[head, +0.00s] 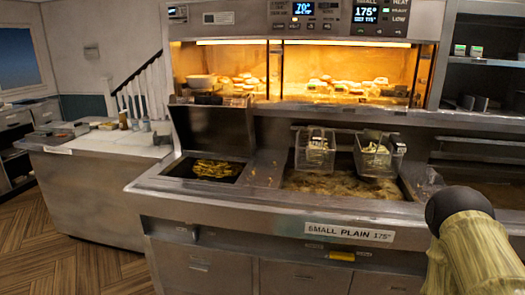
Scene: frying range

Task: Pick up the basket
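Two wire fry baskets hang side by side over the wide fryer vat (335,188) on the range. The left basket (316,150) holds some pale food in its upper part. The right basket (378,157) is tilted a little and also holds pale food. Both seem to hang from a rail at the back of the vat, but their handles are hard to make out. Part of my arm shows at the lower right, well apart from the baskets. My gripper is not in view.
A vat with yellow food (208,169) lies left of the baskets. A lit warming cabinet (290,77) stands above and behind. The range's front edge carries a "SMALL PLAIN 175" label (349,232). A counter (105,145) with small items stands left; wooden floor (55,235) is clear there.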

